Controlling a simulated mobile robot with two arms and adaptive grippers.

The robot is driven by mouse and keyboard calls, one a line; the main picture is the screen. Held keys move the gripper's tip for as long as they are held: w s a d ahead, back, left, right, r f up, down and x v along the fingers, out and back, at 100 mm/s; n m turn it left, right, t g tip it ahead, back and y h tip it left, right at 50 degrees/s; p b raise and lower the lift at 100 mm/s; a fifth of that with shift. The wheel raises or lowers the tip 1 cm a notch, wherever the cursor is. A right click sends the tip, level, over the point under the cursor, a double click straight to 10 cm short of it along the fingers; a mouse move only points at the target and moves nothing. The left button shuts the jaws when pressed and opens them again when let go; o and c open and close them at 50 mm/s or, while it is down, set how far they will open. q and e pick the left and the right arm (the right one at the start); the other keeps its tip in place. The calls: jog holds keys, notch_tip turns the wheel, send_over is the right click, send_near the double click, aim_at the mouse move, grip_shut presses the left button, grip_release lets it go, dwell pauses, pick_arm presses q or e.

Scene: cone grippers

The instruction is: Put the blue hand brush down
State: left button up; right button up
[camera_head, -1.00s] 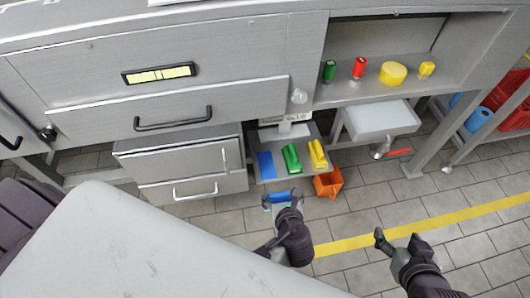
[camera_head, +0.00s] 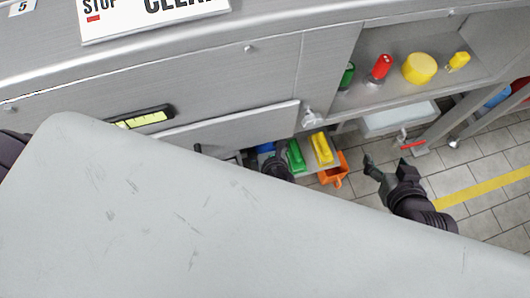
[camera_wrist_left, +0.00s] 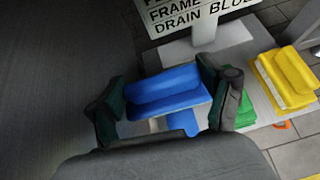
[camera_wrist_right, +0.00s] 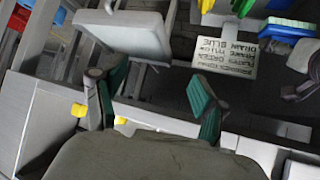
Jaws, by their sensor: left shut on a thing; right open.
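The blue hand brush (camera_wrist_left: 165,90) is between the fingers of my left gripper (camera_wrist_left: 162,80), which is shut on it. In the left wrist view it is over the left part of the grey tray (camera_wrist_left: 222,45). A smaller blue patch (camera_wrist_left: 183,123) shows just below it; I cannot tell whether the brush touches the tray. In the head view my left gripper (camera_head: 277,166) is at the tray's left part, partly hidden by my grey body, with a little blue (camera_head: 266,147) behind it. My right gripper (camera_head: 384,170) is open and empty, right of the tray.
On the tray a green brush (camera_head: 296,156) and a yellow brush (camera_head: 321,148) lie to the right. A sign (camera_wrist_left: 195,15) stands at its back. An orange bin (camera_head: 335,170) is beside it. A white basin (camera_head: 400,118) and a shelf with coloured items (camera_head: 418,68) are at right.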

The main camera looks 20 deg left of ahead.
aim_at(266, 150)
pick_arm(q)
notch_tip(266, 150, down, 3)
jog(key=shift+f+b, duration=0.2)
jog(key=shift+b, duration=0.6)
jog(key=shift+f+b, duration=0.45)
jog(key=shift+f, duration=0.6)
notch_tip(266, 150, down, 3)
jog(key=shift+f+b, duration=0.1)
jog(key=shift+b, duration=0.95)
pick_arm(e)
jog(key=w+a+r+t+y, duration=0.1)
jog(key=a+r+t+y, duration=0.1)
jog(key=r+t, duration=0.4)
jog(key=w+a+r+t+y, duration=0.1)
jog(key=w+r+t+y, duration=0.1)
jog(key=r+t, duration=0.5)
notch_tip(266, 150, up, 6)
jog(key=shift+w+a+f+n, duration=0.15)
jog(key=shift+w+a+n, duration=0.05)
jog(key=shift+a+n, duration=0.15)
pick_arm(q)
jog(key=shift+f, duration=0.1)
jog(key=o, duration=0.8)
jog(key=shift+f, duration=0.1)
jog(key=o, duration=0.3)
